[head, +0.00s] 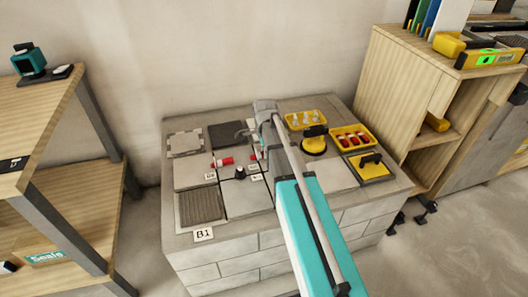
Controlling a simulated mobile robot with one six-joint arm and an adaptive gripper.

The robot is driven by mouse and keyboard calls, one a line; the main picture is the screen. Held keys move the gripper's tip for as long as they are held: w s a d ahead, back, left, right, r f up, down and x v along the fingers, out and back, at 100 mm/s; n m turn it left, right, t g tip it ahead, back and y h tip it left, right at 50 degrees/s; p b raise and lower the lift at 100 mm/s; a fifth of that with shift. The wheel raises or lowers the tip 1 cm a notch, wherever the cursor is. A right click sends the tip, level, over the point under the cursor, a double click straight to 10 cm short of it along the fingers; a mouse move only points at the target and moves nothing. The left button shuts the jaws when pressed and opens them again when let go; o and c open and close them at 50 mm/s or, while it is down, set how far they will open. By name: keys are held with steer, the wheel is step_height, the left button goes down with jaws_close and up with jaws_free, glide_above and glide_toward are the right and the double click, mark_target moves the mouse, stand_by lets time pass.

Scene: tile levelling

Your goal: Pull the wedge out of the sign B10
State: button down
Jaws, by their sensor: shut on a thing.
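My arm reaches over the block-built bench, and my gripper (257,147) points down beside the tile joints near the middle. It is shut on a small red wedge (257,154), mostly hidden by the gripper and arm. Another red wedge piece (222,162) lies to the left on a light tile. Small white signs stand at the joints: one at the left (210,176) and one near the gripper (257,177). Their lettering is too small to read, so I cannot tell which is B10. A dark knob-like piece (240,173) stands between them.
A larger sign B1 (203,235) is at the bench's front edge. Yellow trays (352,137), a suction cup (314,140) and a yellow float (370,164) occupy the bench's right side. A wooden shelf unit (400,80) stands right, a wooden table (40,120) left.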

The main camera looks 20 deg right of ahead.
steer(key=shift+d, duration=0.5)
stand_by(0.7)
steer(key=shift+d, duration=0.35)
steer(key=shift+d, duration=0.7)
steer(key=shift+d, duration=0.35)
steer(key=shift+d+r, duration=0.1)
steer(key=shift+d, duration=0.5)
step_height(320, 180, up, 6)
steer(key=p, duration=0.6)
